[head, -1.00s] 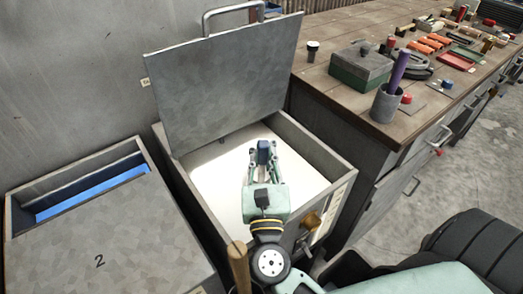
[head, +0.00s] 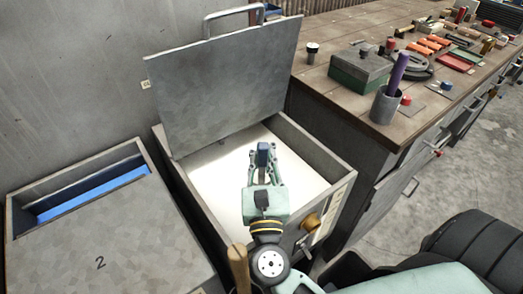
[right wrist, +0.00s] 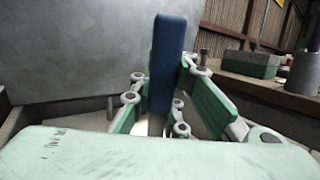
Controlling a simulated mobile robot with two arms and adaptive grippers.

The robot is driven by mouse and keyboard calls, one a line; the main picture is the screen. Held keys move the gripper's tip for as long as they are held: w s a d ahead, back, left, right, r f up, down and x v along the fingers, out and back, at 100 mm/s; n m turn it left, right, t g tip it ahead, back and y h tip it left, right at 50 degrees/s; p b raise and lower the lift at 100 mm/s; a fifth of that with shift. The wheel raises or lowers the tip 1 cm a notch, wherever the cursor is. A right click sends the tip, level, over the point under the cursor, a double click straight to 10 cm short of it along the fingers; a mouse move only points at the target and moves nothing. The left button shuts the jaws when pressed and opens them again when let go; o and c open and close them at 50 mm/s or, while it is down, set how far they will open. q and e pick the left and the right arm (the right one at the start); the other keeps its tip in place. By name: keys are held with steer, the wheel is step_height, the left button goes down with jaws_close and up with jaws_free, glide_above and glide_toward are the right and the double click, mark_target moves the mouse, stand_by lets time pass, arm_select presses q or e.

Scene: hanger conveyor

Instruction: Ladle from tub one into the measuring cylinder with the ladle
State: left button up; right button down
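Tub one is the open grey tub (head: 335,167), with white contents (head: 225,180) and its lid (head: 222,88) raised against the wall side. My right gripper (head: 263,172) is over the opening, fingers around a dark blue handle, apparently the ladle (head: 263,153). In the right wrist view the blue handle (right wrist: 166,62) stands upright between the fingers (right wrist: 160,108). The ladle's bowl is hidden below the gripper, so I cannot tell whether it is in the contents. I cannot identify the measuring cylinder in these views. My left gripper is not in view.
Tub two (head: 150,245), marked 2, stands left with a blue strip in its slot. A wooden bench (head: 330,70) at right carries a green box (head: 360,68), a grey cup (head: 384,104) with a purple rod, and tools. A brass knob (head: 312,222) sticks out at tub one's front.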

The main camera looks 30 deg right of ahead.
steer(key=shift+g+y, duration=0.4)
steer(key=shift+g, duration=0.1)
step_height(320, 180, down, 5)
steer(key=shift+r+p, duration=0.2)
steer(key=shift+p, duration=0.3)
steer(key=shift+w+p, duration=0.15)
steer(key=shift+p, duration=0.35)
steer(key=shift+w+d+f+g+y+p, duration=0.15)
steer(key=shift+g+p, duration=0.15)
steer(key=shift+p, duration=0.65)
steer(key=shift+w+a+g+y+p, duration=0.15)
steer(key=shift+g+p, duration=0.15)
steer(key=shift+p, duration=0.6)
steer(key=shift+d, duration=0.1)
step_height(320, 180, up, 2)
steer(key=p, duration=0.2)
step_height(320, 180, up, 18)
steer(key=f+p, duration=0.1)
steer(key=p, duration=1.4)
glide_above(262, 172)
steer(key=x, duration=0.3)
steer(key=shift+w+r, duration=0.1)
steer(key=shift+r, duration=0.15)
